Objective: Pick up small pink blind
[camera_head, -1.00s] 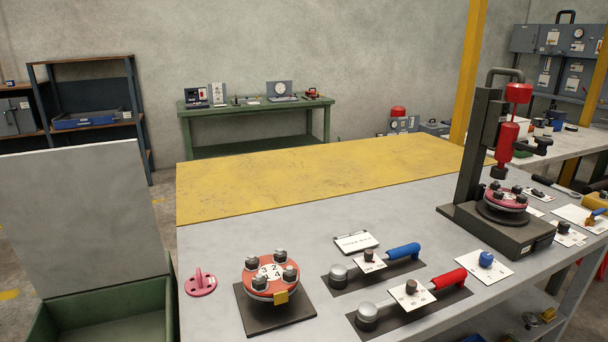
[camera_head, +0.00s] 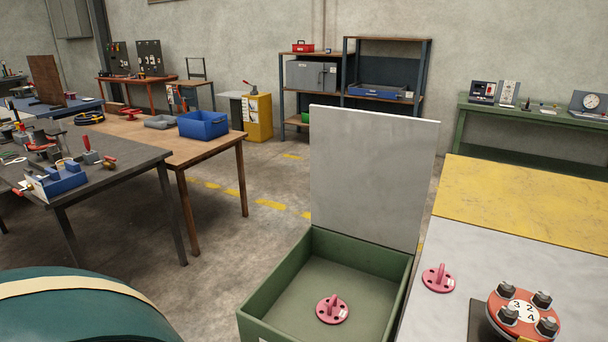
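One pink blind, a flat round disc with an upright tab (camera_head: 438,278), lies on the grey table's left edge, beside the red flanged spool (camera_head: 523,318). A second pink blind (camera_head: 332,309) of like shape lies on the floor of the open green box (camera_head: 262,297), left of the table. I cannot tell for sure which of the two is smaller. The spool has a numbered top and several dark bolts. Neither of my grippers is in view.
The green box's grey lid (camera_head: 372,175) stands upright at its back. A rounded teal shape with a cream band (camera_head: 80,312) fills the lower left corner. A dark workbench (camera_head: 125,172) stands at left. Open concrete floor lies between the bench and the box.

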